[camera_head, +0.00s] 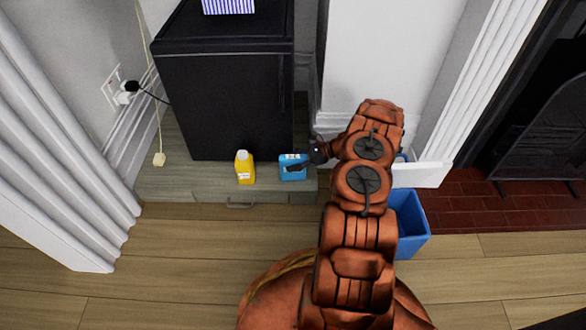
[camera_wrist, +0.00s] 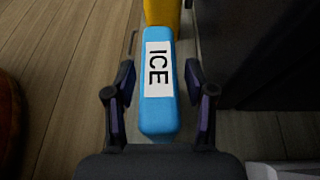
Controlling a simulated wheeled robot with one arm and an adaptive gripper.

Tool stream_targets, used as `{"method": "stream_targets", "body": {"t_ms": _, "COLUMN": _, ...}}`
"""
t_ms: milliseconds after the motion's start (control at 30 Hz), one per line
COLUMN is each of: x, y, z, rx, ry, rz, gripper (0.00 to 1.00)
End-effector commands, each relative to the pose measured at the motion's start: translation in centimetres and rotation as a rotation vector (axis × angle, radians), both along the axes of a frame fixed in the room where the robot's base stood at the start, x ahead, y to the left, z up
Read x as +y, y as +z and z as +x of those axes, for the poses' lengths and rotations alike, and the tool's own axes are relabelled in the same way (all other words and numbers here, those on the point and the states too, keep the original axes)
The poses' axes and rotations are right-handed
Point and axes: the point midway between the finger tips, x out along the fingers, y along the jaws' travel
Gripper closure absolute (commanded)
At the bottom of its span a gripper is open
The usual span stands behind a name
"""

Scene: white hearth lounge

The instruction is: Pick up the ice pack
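The ice pack (camera_head: 290,174) is a blue block with a white label, lying on the low grey wooden platform in front of the black cabinet. In the wrist view the ice pack (camera_wrist: 158,118) points away from me, and its label reads "ICE". My gripper (camera_wrist: 160,82) is open, with one finger on each side of the pack's near part. Small gaps show between the fingers and the pack. In the head view my gripper (camera_head: 302,164) reaches the pack from the right and covers part of it.
A yellow bottle (camera_head: 245,168) stands just left of the pack, at its far end in the wrist view (camera_wrist: 162,14). The black cabinet (camera_head: 225,95) rises behind. A blue bin (camera_head: 412,225) stands on the floor at right, partly behind my arm.

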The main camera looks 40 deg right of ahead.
Motion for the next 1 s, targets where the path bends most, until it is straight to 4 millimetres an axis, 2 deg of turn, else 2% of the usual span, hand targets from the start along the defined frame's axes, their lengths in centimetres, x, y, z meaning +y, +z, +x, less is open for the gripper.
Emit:
{"method": "stream_targets", "body": {"t_ms": 67, "x": 0.01, "y": 0.0, "z": -0.01, "rx": 0.0, "ry": 0.0, "rz": 0.0, "gripper": 0.57}}
{"method": "stream_targets", "body": {"t_ms": 467, "x": 0.01, "y": 0.0, "z": 0.0, "rx": 0.0, "ry": 0.001, "rz": 0.0, "gripper": 0.99}}
{"method": "stream_targets", "body": {"t_ms": 1000, "x": -0.01, "y": 0.45, "z": 0.02, "rx": -0.001, "ry": 0.0, "rz": -0.001, "gripper": 1.0}}
